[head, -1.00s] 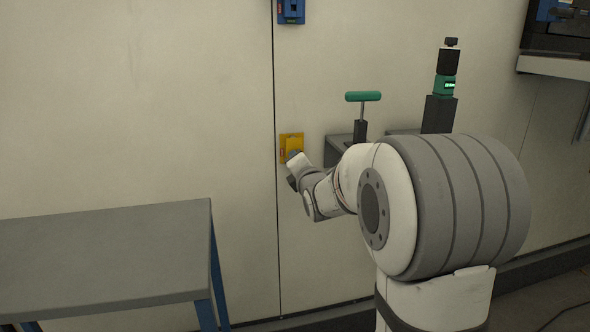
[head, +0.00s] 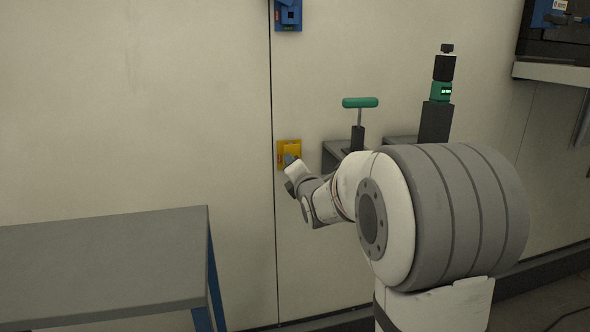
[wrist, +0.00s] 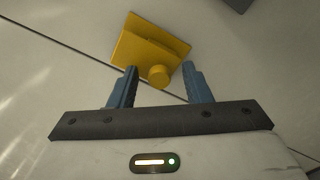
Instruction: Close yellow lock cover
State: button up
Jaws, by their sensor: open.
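The yellow lock cover (head: 287,148) is on the pale wall panel beside a vertical seam in the head view. It is partly hidden behind my wrist. In the wrist view the yellow lock (wrist: 150,45) shows as a flat plate with a raised flap and a round knob (wrist: 159,76) at its lower edge. My gripper (wrist: 160,82) is open, its two blue-grey fingers on either side of the knob. I cannot tell whether the fingers touch it. In the head view my gripper (head: 290,163) is just in front of the lock's lower part.
A blue lock (head: 288,14) is higher on the same wall. A green T-handle tool (head: 360,103) and a dark device with a green band (head: 441,92) stand on grey brackets to the right. A grey table (head: 100,260) is at lower left.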

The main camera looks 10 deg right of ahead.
jog(key=s+p, duration=0.1)
jog(key=s, duration=0.6)
jog(key=shift+s, duration=0.4)
jog(key=s+a+r+m+g+p, duration=0.1)
jog(key=s+r+m+g+p, duration=0.4)
jog(key=s+m+p, duration=0.3)
jog(key=s+a+r+m+g+p, duration=0.2)
jog(key=s+r+m+g+p, duration=0.3)
jog(key=s+m+p, duration=0.3)
jog(key=s+a+r+m+g+p, duration=0.1)
jog(key=s+r+m+g+p, duration=0.4)
jog(key=s+p, duration=0.9)
notch_tip(320, 180, up, 2)
jog(key=m+p, duration=0.1)
jog(key=m, duration=0.2)
jog(key=shift+a+m+p, duration=0.3)
jog(key=shift+m+p, duration=0.1)
